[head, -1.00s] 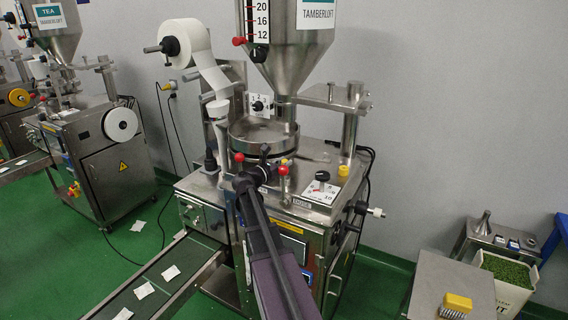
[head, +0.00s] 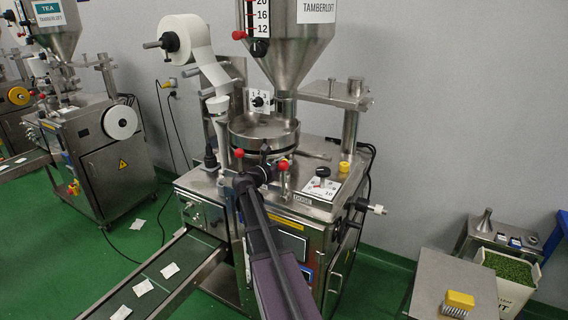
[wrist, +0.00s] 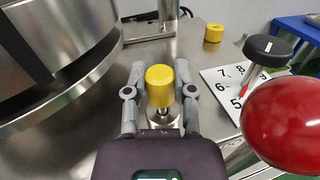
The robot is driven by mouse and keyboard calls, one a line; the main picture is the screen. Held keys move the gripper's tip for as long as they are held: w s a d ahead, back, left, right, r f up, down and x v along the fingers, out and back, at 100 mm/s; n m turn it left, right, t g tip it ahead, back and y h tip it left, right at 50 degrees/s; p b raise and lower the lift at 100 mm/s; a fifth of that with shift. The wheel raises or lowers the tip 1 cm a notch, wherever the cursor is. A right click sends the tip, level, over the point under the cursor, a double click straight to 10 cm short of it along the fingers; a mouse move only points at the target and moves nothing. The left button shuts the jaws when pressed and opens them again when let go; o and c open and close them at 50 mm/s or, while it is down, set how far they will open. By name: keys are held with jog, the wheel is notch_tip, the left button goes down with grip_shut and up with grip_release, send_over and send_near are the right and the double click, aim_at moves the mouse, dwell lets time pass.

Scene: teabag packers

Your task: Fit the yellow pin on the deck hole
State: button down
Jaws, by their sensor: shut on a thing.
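My gripper (wrist: 160,95) is shut on the yellow pin (wrist: 161,84), one grey finger on each side of its yellow head. I cannot tell whether the pin's lower end is in the deck hole, which is hidden.
A second yellow cap (wrist: 214,32) stands on the deck. A numbered dial plate with a black knob (wrist: 267,50) and a large red ball knob (wrist: 285,122) are close on the right. The round steel pan (wrist: 65,60) rises close on the left.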

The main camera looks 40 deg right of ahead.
jog(key=shift+f+b, duration=1.05)
jog(key=shift+f, duration=0.05)
jog(key=shift+c, duration=1.8)
grip_release()
jog(key=s+a, duration=0.1)
jog(key=a, duration=1.1)
jog(key=shift+s, duration=0.3)
